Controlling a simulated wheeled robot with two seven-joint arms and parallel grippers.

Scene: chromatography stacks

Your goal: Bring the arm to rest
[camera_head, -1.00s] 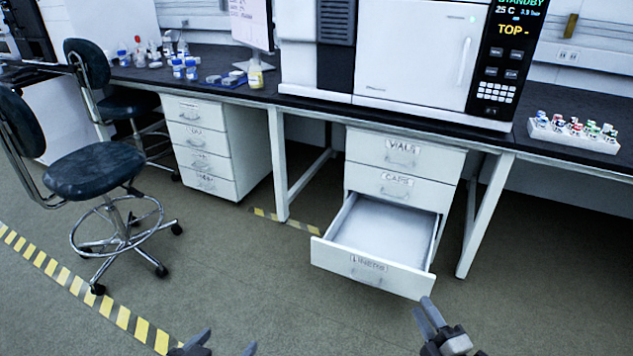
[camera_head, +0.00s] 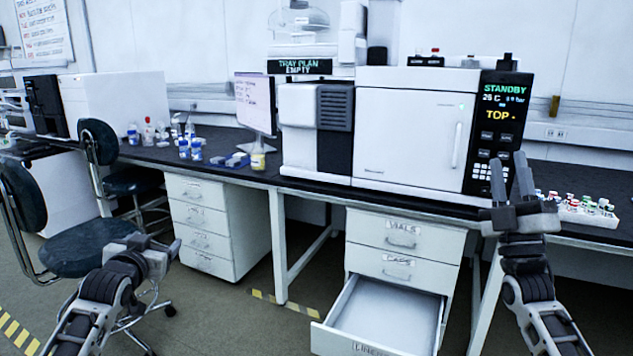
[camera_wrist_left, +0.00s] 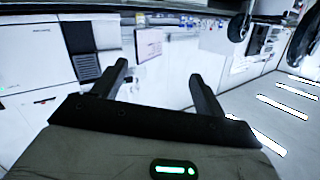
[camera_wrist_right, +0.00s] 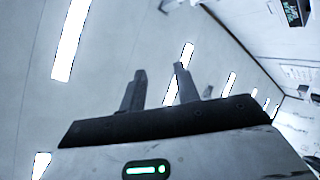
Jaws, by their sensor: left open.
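My left gripper (camera_head: 160,252) is raised at the lower left of the head view, in front of the dark stool. Its two fingers stand apart with nothing between them in the left wrist view (camera_wrist_left: 160,72). My right gripper (camera_head: 509,170) points up at the right of the head view, in front of the instrument's control panel and the bench edge. In the right wrist view (camera_wrist_right: 160,72) its fingers are apart and empty, with ceiling lights behind them. Both grippers are clear of any object.
The bottom drawer (camera_head: 385,312) below the caps drawer is pulled out and looks empty. A white instrument (camera_head: 410,140) stands on the black bench. A white vial rack (camera_head: 590,216) sits at the right, partly behind my right gripper. A stool (camera_head: 75,245) stands at the left.

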